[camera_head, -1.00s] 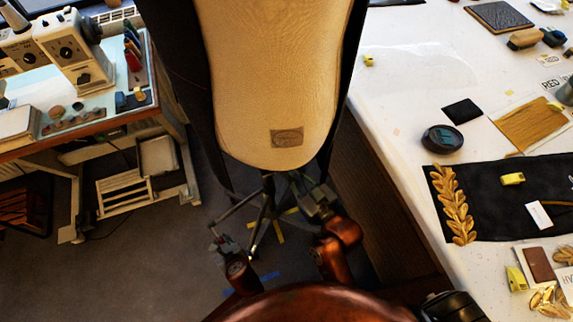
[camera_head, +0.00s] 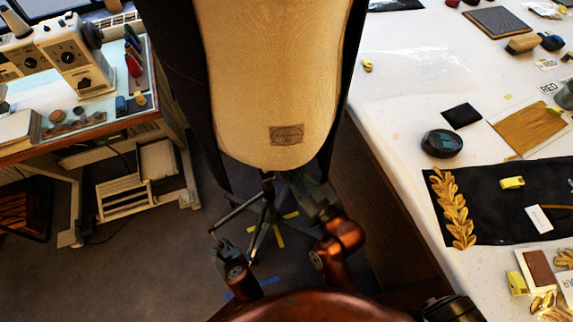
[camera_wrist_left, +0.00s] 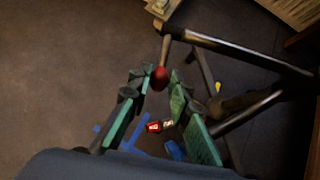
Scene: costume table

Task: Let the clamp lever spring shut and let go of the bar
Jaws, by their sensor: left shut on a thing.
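The cream dress form (camera_head: 277,85) stands on a dark legged stand (camera_head: 267,215), low in the middle of the head view. In the left wrist view, a rod with a red ball knob (camera_wrist_left: 160,77) reaches down to my left gripper. My left gripper (camera_wrist_left: 154,82) has its green-lined fingers on either side of the knob and is shut on it. In the head view, my left gripper (camera_head: 222,246) is small and dark, left of the stand. My right gripper (camera_head: 320,203) is at the stand's right side; its fingers are too dark to read.
Red tags (camera_wrist_left: 160,125) lie beyond the fingers in the left wrist view. A white table (camera_head: 395,120) with a black mat and gold leaves is on the right. A sewing machine (camera_head: 75,55) stands on a desk at left. Floor (camera_head: 130,270) is clear at lower left.

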